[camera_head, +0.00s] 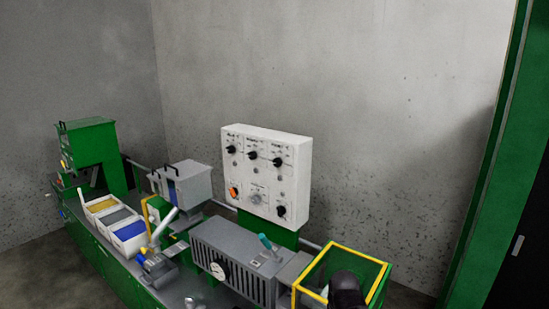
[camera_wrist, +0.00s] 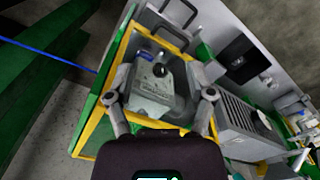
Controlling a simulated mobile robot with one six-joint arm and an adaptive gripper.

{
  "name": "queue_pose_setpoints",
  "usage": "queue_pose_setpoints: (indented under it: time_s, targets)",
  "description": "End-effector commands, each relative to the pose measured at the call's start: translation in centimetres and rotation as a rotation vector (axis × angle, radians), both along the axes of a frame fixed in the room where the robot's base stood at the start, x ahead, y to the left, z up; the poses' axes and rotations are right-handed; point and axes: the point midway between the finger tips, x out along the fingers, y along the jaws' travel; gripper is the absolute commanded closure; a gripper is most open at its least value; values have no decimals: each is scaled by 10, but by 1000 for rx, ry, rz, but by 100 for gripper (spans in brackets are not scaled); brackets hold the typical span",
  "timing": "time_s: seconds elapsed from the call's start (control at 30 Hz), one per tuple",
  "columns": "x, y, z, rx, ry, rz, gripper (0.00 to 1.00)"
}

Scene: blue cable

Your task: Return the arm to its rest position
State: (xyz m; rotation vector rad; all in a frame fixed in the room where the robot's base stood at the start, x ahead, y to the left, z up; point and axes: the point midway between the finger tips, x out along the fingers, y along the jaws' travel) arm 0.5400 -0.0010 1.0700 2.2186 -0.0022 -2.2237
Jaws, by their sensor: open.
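Inside the bin is a grey item with a dark round knob (camera_wrist: 158,72). A thin blue cable (camera_wrist: 48,55) runs in from the left edge of the wrist view to near the bin's side. In the head view a dark rounded part, probably of my arm, covers the front of the yellow-rimmed bin (camera_head: 334,249). The gripper fingers cannot be made out there.
A grey ribbed machine (camera_head: 233,262) stands left of the bin. A white control panel (camera_head: 268,172) with knobs rises behind it. White trays (camera_head: 128,231), a grey box unit (camera_head: 186,183) and a green machine (camera_head: 92,145) line the bench. A green post (camera_head: 490,170) stands at right.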

Motion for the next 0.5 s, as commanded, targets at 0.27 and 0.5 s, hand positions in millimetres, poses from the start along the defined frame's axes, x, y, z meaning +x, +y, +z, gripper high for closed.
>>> queue_pose_setpoints:
  time_s: [0.27, 0.5]
  targets:
    - [0, 0, -25, 0, 0, 0, 31]
    - [0, 0, -38, 0, 0, 1, 31]
